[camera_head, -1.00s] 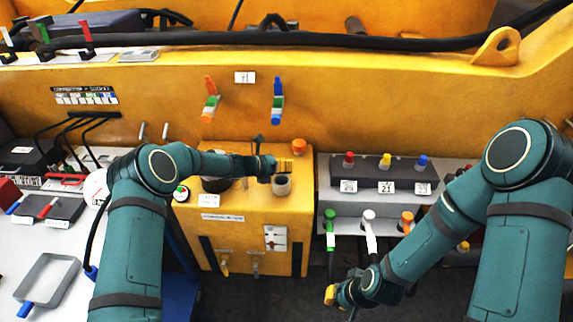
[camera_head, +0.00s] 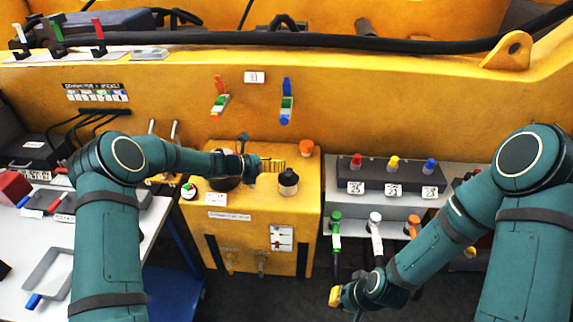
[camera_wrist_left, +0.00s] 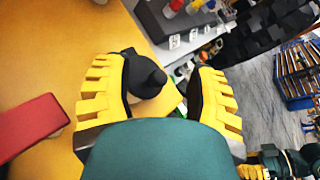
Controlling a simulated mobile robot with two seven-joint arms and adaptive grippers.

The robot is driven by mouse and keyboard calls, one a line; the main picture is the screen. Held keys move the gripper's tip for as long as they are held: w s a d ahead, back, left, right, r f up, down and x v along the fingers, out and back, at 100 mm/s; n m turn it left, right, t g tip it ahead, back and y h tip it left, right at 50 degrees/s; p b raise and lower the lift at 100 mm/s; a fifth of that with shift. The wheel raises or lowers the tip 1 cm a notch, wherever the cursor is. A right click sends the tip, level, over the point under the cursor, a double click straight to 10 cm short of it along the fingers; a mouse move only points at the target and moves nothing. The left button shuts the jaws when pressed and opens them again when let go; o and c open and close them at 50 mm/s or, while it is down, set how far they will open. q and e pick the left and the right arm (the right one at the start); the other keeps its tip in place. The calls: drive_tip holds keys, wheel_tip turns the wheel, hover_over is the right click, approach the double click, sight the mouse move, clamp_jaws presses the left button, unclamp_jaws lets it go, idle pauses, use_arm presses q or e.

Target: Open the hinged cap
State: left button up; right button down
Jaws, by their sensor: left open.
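A dark, knob-topped cap or fitting (camera_head: 288,182) stands on top of the yellow box (camera_head: 265,215); I cannot make out its hinge. My left gripper (camera_head: 272,165) is just above and behind it, its yellow fingers pointing right. In the left wrist view a black piece with a rounded, cone-like tip (camera_wrist_left: 146,76) shows between the open fingers of my left gripper (camera_wrist_left: 160,75), nearer the left finger. I cannot tell whether they touch. My right gripper (camera_head: 335,296) is low, in front of the grey shelf, and its finger opening is unclear.
An orange cap (camera_head: 306,147) is at the box's back right. A dark round part (camera_head: 225,184) is partly hidden behind my left wrist. Coloured levers (camera_head: 286,100) stick out of the yellow wall. A grey shelf with coloured knobs (camera_head: 393,163) stands right. A red block (camera_wrist_left: 30,125) shows at left.

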use_arm(q)
drive_tip(key=shift+v, duration=2.3)
